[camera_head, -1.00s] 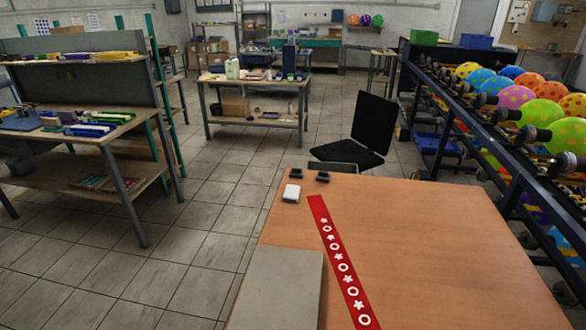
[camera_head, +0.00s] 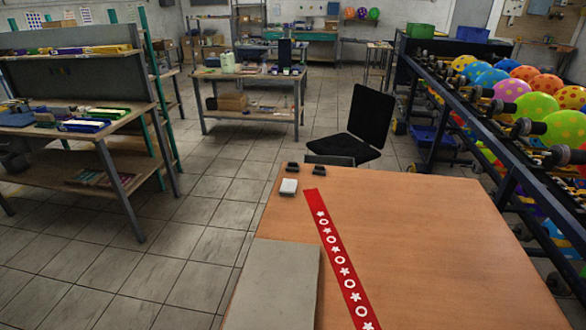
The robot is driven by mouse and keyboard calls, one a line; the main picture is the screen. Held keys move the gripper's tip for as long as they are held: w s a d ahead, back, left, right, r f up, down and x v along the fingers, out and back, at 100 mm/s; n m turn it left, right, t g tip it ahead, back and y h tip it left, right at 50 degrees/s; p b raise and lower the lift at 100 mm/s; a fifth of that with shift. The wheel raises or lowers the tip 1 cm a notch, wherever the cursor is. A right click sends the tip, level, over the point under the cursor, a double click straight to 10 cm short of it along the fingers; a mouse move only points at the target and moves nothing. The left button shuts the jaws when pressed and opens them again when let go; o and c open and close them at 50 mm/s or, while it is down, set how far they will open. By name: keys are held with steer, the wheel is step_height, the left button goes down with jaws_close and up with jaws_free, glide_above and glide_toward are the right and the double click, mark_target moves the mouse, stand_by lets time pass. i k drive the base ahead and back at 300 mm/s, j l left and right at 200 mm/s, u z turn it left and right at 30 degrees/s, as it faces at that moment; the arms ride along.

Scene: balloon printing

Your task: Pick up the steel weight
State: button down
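The wooden table (camera_head: 420,250) fills the lower right. Two small dark blocks (camera_head: 293,166) (camera_head: 318,168) sit near its far left corner. A small white block (camera_head: 289,186) lies just in front of the left one. I cannot tell for sure which of these is the steel weight; no label or clear steel surface shows at this size. A red strip (camera_head: 340,258) with white stars and rings runs along the table from near the blocks to the front. A flat grey slab (camera_head: 272,287) lies at the table's front left. My gripper is not in view.
A black chair (camera_head: 371,116) stands just behind the table's far edge. A dark rack of balloons (camera_head: 494,135) runs along the right. A shelf bench (camera_head: 127,115) stands at the left. Tiled floor (camera_head: 185,250) is clear left of the table. The table's right part is bare.

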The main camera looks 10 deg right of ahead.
mark_target(293, 167)
steer(key=i+j+u, duration=0.3)
steer(key=u, duration=0.15)
steer(key=i+j+u, duration=0.1)
steer(key=i+u, duration=0.35)
steer(key=i+j+u, duration=0.2)
steer(key=i+u, duration=0.2)
steer(key=i+j+u, duration=0.15)
steer(key=i+u, duration=0.5)
steer(key=u, duration=0.15)
steer(key=i+z, duration=0.3)
steer(key=i, duration=0.25)
steer(key=i+j+z, duration=0.3)
steer(key=i, duration=0.25)
steer(key=i+l+z, duration=0.3)
steer(key=z, duration=0.15)
steer(key=i+l+z, duration=0.1)
steer(key=i+z, duration=0.85)
steer(key=i+j+z, duration=0.1)
steer(key=i+z, duration=0.2)
steer(key=z, duration=0.2)
steer(key=i+z, duration=0.4)
steer(key=i+j+z, duration=0.75)
steer(key=i, duration=0.2)
steer(key=i+j+z, duration=0.6)
steer(key=j, duration=0.2)
steer(key=i+j+z, duration=0.2)
steer(key=j, duration=0.2)
steer(key=j+z, duration=0.2)
steer(key=j, duration=0.2)
steer(key=i, duration=0.05)
